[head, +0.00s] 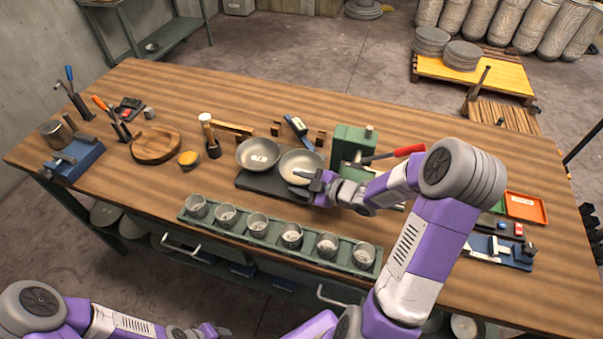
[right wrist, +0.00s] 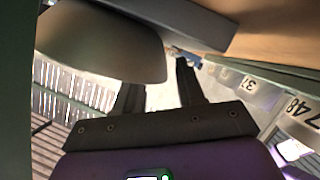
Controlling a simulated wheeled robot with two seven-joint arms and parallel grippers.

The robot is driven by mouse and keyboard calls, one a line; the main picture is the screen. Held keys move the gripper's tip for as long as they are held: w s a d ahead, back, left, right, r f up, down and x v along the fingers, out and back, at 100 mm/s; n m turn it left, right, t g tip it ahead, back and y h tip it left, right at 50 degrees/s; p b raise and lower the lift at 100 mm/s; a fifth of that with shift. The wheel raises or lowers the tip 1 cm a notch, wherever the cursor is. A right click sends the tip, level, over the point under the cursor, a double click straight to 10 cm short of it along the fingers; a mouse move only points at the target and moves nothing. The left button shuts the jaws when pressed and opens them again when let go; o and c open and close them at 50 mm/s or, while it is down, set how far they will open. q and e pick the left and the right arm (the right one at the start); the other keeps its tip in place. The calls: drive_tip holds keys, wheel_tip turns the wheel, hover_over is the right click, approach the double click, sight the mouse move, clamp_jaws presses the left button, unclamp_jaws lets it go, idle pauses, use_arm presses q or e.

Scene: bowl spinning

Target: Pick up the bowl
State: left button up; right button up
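Two shallow grey metal bowls sit side by side on a dark base (head: 256,182) near the middle of the bench: a left bowl (head: 257,153) and a right bowl (head: 296,162). My right gripper (head: 311,181) is at the near right rim of the right bowl. In the right wrist view, a bowl (right wrist: 105,42) fills the upper left, and the fingers of my right gripper (right wrist: 160,85) stand apart. The bowl hides the tip of one finger; whether they touch is unclear. My left gripper (head: 207,331) is low at the bottom edge, away from the bowls, its fingers too small to judge.
A green rack (head: 274,238) with several small cups runs along the bench in front of the bowls. A green press with a red handle (head: 405,151) stands right of them.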

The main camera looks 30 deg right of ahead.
drive_tip(key=shift+x, duration=1)
drive_tip(key=shift+s, duration=0.1)
drive_tip(key=shift+c, duration=0.3)
clamp_jaws()
drive_tip(key=shift+r, duration=0.1)
wheel_tip(320, 180, up, 7)
drive_tip(key=p, duration=0.2)
drive_tip(key=shift+r+p, duration=0.2)
drive_tip(key=shift+p, duration=0.1)
drive_tip(key=w+a+b, duration=0.2)
drive_tip(key=w+a, duration=0.9)
drive_tip(key=w, duration=0.2)
drive_tip(key=shift+w+a+f, duration=0.25)
drive_tip(key=shift+w+a, duration=0.1)
drive_tip(key=shift+w, duration=0.05)
